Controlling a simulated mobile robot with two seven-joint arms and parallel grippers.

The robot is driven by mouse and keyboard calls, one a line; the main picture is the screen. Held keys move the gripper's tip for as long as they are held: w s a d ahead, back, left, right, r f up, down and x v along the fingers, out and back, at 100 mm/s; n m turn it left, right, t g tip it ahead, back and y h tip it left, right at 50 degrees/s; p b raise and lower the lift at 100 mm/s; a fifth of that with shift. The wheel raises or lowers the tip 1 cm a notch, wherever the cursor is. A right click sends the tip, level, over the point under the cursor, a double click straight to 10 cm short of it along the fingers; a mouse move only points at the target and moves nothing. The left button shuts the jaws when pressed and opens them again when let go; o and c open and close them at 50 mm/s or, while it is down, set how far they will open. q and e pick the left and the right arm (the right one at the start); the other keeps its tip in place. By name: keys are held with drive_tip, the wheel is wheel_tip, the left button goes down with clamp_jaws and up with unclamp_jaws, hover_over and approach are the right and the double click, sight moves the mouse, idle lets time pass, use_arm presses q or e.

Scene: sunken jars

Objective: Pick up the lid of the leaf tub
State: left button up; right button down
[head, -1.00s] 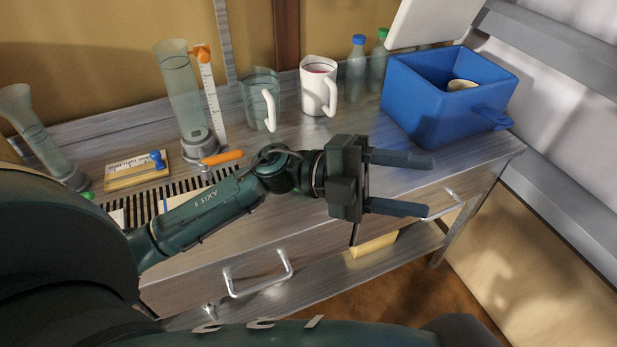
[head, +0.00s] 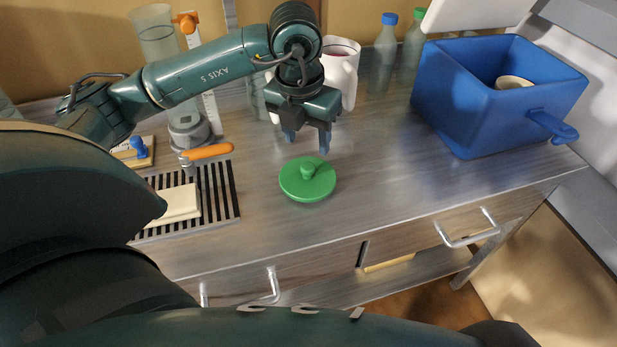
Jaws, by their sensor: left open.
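A round green lid (head: 300,184) with a knob on top lies on the metal counter, near the middle of the head view. My left gripper (head: 307,143) is open and empty, pointing down just behind the lid and apart from it. Its fingers are spread. I cannot tell whether the green lid belongs to the leaf tub. No tub is clearly seen. The blue box (head: 455,105) at the right has its pale lid (head: 470,12) raised and a cream round object (head: 514,83) inside. My right gripper does not show.
Bottles with a blue cap (head: 389,19) and a green cap (head: 419,14) stand beside the box. A striped mat (head: 222,190) with a cream block (head: 180,204) lies at left. The counter right of the lid is clear.

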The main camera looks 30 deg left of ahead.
sight(308, 166)
use_arm(q)
drive_tip(key=shift+w+f, duration=0.15)
drive_tip(key=shift+f, duration=3.25)
drive_tip(key=shift+c, duration=0.5)
clamp_jaws()
